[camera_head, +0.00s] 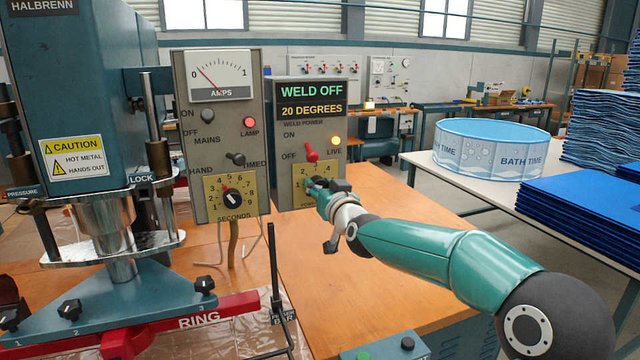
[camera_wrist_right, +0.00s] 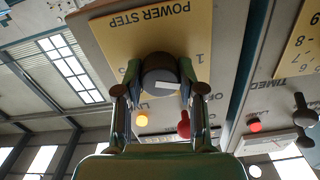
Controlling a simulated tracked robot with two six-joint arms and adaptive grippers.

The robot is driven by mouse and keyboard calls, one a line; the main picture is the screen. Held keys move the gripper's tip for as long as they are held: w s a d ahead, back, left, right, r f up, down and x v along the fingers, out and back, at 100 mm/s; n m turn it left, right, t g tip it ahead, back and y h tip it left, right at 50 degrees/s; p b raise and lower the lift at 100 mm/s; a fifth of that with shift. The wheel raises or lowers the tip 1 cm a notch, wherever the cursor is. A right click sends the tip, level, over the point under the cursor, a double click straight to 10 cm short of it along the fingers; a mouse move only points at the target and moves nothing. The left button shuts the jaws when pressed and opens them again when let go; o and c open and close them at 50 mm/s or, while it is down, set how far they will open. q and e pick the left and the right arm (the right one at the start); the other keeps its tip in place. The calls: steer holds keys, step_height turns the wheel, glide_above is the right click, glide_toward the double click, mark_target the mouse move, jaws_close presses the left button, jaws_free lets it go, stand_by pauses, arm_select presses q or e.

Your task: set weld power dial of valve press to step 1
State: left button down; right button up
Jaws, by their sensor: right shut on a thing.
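The weld control box (camera_head: 275,150) has a display (camera_head: 312,98) reading WELD OFF and 20 DEGREES. Its yellow power step plate (camera_head: 300,187) is low on the front. My right gripper (camera_head: 322,186) reaches it from the right and mostly hides the dial in the head view. In the right wrist view, the dark round dial (camera_wrist_right: 160,74) sits between the two fingers of my right gripper (camera_wrist_right: 160,82), which are shut on it. A white mark shows on the dial. The wrist view is upside down, with numeral 1 (camera_wrist_right: 200,57) beside the dial. My left gripper is not in view.
Above the dial are a red weld power switch (camera_head: 311,153) and a lit amber lamp (camera_head: 336,140). The timer box (camera_head: 218,135), with a seconds dial (camera_head: 233,199), stands to the left. The blue press (camera_head: 70,90) is farther left. The orange bench (camera_head: 385,215) is mostly clear.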

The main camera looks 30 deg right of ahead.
steer(key=shift+a+f+n+p, duration=0.1)
steer(key=shift+f+n+p, duration=0.15)
steer(key=shift+n, duration=0.8)
steer(key=shift+a+f+n+p, duration=0.1)
steer(key=shift+f+n+p, duration=0.1)
steer(key=shift+n, duration=0.85)
steer(key=shift+d, duration=0.1)
steer(key=o, duration=1.1)
steer(key=shift+o, duration=0.2)
steer(key=shift+r, duration=0.2)
steer(key=v, duration=1.2)
steer(key=shift+d, duration=0.1)
